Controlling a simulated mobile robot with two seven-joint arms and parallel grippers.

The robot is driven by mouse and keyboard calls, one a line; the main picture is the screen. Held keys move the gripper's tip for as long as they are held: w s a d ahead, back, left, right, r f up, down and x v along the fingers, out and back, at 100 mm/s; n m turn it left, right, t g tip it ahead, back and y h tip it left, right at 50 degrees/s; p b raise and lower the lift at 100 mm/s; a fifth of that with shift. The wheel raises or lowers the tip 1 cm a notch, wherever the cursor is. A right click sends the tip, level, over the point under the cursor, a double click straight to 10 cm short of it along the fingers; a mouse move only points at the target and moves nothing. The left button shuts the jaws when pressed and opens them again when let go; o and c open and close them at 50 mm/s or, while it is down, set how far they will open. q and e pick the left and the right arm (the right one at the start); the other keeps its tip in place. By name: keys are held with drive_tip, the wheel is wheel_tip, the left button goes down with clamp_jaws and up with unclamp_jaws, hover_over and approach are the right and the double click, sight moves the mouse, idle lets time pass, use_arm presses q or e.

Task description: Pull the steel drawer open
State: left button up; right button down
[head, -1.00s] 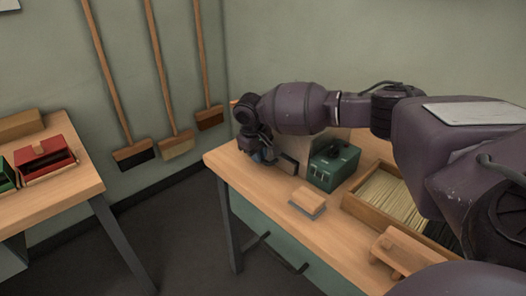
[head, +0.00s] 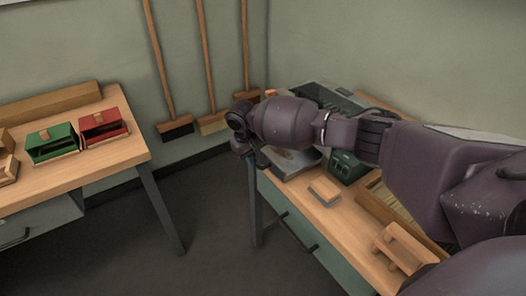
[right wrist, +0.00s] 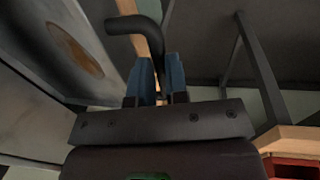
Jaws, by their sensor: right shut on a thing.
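The steel drawer (head: 299,172) is a grey metal tray on the right bench, standing out from a grey housing (head: 325,97) behind my right arm. In the right wrist view the grey tray (right wrist: 45,75) fills the left side, with a round brown thing inside. A dark bent bar handle (right wrist: 135,24) runs down between the blue fingers of my right gripper (right wrist: 158,88), which are shut on it. In the head view my right gripper (head: 262,160) is at the drawer's left front end, its fingertips partly hidden. My left gripper is not in view.
A green box (head: 347,167), a wooden brush block (head: 324,191) and a wooden stand (head: 402,248) are on the right bench. A green bench drawer (head: 330,258) is below. A left table (head: 95,165) holds green and red boxes. The floor between is clear.

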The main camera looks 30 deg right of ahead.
drive_tip(key=c, duration=1.1)
unclamp_jaws()
drive_tip(key=shift+s+a+r+p, duration=0.1)
drive_tip(key=shift+a+r+p, duration=0.3)
drive_tip(key=shift+r, duration=1.4)
drive_tip(key=shift+w+a+r+p, duration=0.1)
drive_tip(key=shift+a+r+p, duration=0.3)
drive_tip(key=shift+r, duration=1.35)
drive_tip(key=shift+s+a+r+p, duration=0.1)
drive_tip(key=shift+a+r+p, duration=0.25)
drive_tip(key=shift+r, duration=1.45)
drive_tip(key=shift+d, duration=0.15)
